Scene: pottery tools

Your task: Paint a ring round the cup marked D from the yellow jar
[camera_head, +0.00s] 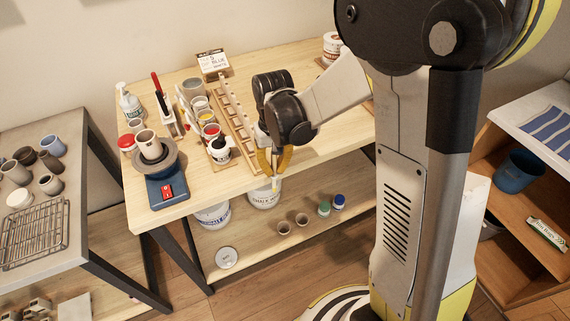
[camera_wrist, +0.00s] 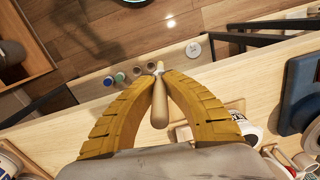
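My gripper (camera_head: 273,160) hangs just beyond the workbench's front edge, fingers pointing down. In the wrist view its yellow ribbed fingers (camera_wrist: 160,82) are closed on a brush (camera_wrist: 159,106) with a thick wooden handle and pale tip. The tip (camera_head: 276,184) also shows below the fingers in the head view. A grey-white cup (camera_head: 148,143) stands upright on a dark turntable with a blue base (camera_head: 167,190), left of my gripper. No letter is readable on it. A jar with yellow contents (camera_head: 206,117) stands in a row of jars between the turntable and my gripper.
A jar with red contents (camera_head: 211,131) and a white pot (camera_head: 219,150) stand near the yellow jar. A slotted wooden rack (camera_head: 234,118) lies beside them. Several cups and a wire rack (camera_head: 36,234) occupy the left table. Buckets and small jars sit on the lower shelf.

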